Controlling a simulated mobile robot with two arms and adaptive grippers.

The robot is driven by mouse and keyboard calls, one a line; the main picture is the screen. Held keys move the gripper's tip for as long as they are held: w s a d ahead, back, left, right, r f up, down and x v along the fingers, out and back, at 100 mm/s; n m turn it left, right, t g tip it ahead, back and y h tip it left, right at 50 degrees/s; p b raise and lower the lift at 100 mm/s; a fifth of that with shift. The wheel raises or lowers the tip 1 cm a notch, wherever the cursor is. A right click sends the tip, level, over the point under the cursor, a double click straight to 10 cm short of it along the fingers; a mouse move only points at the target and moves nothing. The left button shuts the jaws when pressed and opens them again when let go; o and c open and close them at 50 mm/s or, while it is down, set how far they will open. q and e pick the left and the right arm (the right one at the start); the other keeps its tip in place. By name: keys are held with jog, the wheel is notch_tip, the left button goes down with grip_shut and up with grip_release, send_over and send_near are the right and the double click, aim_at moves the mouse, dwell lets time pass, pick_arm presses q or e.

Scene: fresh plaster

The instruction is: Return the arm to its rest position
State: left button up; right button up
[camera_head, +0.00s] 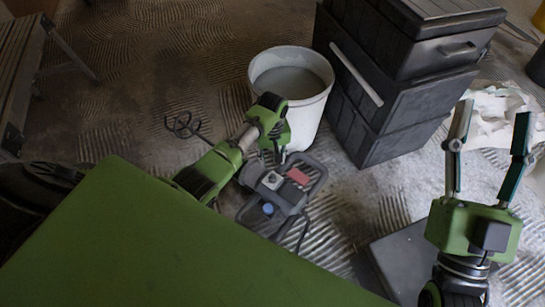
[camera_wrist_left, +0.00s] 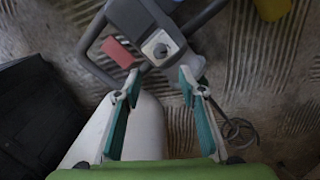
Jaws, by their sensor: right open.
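My left arm (camera_head: 208,170) reaches in from the left over the floor. My left gripper (camera_head: 281,152) is beside the front of the white bucket and above the mixer. In the left wrist view the left gripper (camera_wrist_left: 161,84) has its two fingers apart with nothing between their tips. The mixer's grey handle and dial (camera_wrist_left: 160,47) show beyond the tips. My right gripper (camera_head: 493,115) is raised at the right, its fingers spread and empty.
The white bucket (camera_head: 312,112) holds grey material. The mixer (camera_head: 272,182) has a red patch; a wire paddle (camera_head: 184,125) lies left. Stacked black boxes (camera_head: 400,110) stand right of the bucket. A pale crumpled sheet (camera_head: 492,112) lies farther right. Ridged floor is open at upper left.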

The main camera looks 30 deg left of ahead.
pick_arm(q)
jog(key=shift+r, duration=0.35)
dwell(0.3)
